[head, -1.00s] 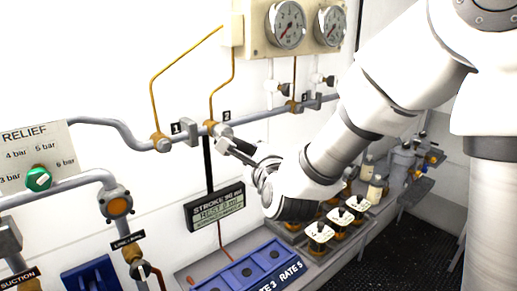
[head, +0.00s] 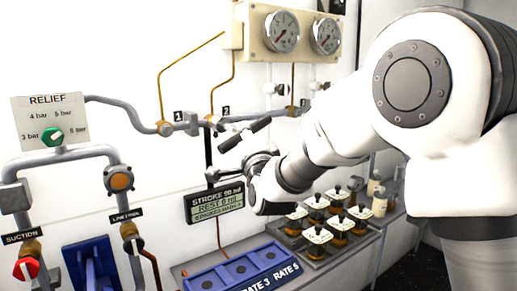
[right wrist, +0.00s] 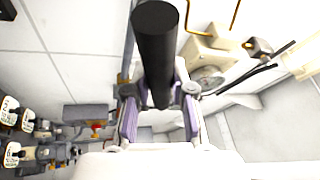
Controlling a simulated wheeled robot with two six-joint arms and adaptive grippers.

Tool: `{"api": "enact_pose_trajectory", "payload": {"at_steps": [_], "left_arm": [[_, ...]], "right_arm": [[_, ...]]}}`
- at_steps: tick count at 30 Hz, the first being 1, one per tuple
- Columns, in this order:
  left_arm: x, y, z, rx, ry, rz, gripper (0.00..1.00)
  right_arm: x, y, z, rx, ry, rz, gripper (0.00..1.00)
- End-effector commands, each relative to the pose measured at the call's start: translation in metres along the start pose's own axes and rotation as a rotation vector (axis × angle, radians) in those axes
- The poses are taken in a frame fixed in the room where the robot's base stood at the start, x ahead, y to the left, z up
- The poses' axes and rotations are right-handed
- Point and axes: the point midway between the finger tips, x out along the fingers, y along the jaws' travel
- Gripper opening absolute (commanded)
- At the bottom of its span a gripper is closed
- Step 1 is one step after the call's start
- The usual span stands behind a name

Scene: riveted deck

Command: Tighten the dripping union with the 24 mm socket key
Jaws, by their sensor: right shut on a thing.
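My right gripper (head: 256,157) is shut on a dark tool, which I take to be the socket key (head: 245,134). In the head view its black crossbar slants up to the right, just in front of the wall pipe. In the right wrist view the black bar (right wrist: 155,45) stands between the two fingers (right wrist: 160,112). The brass union marked 2 (head: 213,121) is just left of the key. Whether the socket is seated on it cannot be told. The brass union marked 1 (head: 165,129) is further left. I cannot make out a drip. My left gripper is not in view.
Two gauges (head: 282,32) hang above the pipe. A stroke display (head: 215,202) sits below union 2. A blue tray (head: 240,270) and several small capped pots (head: 318,236) stand below. The relief panel (head: 48,120) and suction valve (head: 26,268) are at the left.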

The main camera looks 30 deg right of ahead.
Motion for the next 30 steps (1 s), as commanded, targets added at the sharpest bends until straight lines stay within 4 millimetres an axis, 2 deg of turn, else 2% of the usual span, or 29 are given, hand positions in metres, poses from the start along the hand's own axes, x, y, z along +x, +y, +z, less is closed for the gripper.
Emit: {"api": "enact_pose_trajectory", "payload": {"at_steps": [16,30], "left_arm": [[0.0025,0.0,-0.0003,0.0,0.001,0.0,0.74],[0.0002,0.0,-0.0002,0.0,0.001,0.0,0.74]], "right_arm": [[0.0025,-0.0016,0.0037,-0.03,-0.005,-0.014,0.0],[0.0052,0.0055,-0.0054,-0.057,0.059,0.028,0.0]]}}
